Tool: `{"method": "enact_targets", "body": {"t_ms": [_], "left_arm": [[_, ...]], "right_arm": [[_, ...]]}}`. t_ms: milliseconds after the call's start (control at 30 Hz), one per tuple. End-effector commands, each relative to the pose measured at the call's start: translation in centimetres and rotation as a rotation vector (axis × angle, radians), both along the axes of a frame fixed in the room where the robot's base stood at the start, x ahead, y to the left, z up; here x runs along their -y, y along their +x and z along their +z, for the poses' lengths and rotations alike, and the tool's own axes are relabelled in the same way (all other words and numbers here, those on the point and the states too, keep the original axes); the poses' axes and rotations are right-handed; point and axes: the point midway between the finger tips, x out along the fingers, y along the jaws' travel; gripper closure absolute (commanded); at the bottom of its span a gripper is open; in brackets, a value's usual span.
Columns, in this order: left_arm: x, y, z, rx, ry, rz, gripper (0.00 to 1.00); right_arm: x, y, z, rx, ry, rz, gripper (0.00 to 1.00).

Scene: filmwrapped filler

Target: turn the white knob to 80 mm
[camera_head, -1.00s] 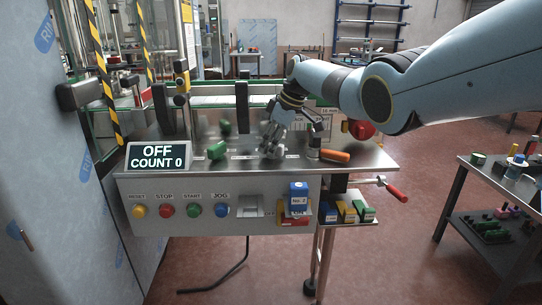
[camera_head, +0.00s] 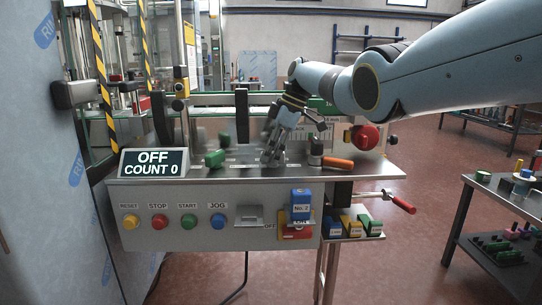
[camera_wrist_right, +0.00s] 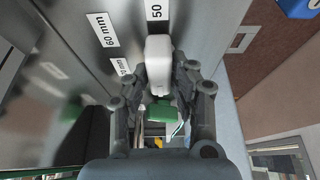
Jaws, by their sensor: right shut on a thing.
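My right gripper (camera_head: 270,157) is over the steel top of the machine panel and hides most of what it holds in the head view. In the right wrist view its fingers (camera_wrist_right: 160,85) are closed around the white knob (camera_wrist_right: 158,58), whose rounded white end sticks out between them. A green piece (camera_wrist_right: 160,112) also shows between the fingers. Beside the knob are the labels "60 mm" (camera_wrist_right: 103,28) and "50" (camera_wrist_right: 157,10), and a third label partly hidden by a finger. My left gripper is not in view.
A display (camera_head: 154,162) reads "OFF" and "COUNT 0". A green knob (camera_head: 215,158) stands left of my gripper, and an orange handle (camera_head: 338,163) lies to the right. A red knob (camera_head: 366,137) is behind. Coloured buttons line the panel front (camera_head: 180,240).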

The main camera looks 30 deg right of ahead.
Motion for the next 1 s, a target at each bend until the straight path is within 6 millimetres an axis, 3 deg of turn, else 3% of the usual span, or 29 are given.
{"method": "enact_targets", "body": {"t_ms": [167, 200, 367, 733, 1000], "left_arm": [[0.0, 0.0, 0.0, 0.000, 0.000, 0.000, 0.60], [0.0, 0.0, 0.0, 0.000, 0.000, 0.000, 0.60], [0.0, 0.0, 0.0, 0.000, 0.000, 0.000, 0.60], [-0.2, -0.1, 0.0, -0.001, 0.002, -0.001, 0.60], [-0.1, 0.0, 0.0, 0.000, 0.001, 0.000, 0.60]], "right_arm": [[0.1, -0.1, -0.1, -0.002, -0.001, -0.001, 1.00], [0.1, -0.1, -0.1, -0.002, -0.001, -0.001, 0.77], [0.0, 0.0, -0.1, -0.002, -0.001, -0.002, 0.56], [0.3, -0.1, 0.7, 0.002, -0.001, -0.001, 0.56], [2.2, -1.2, 5.8, 0.003, -0.003, -0.002, 0.56]]}}
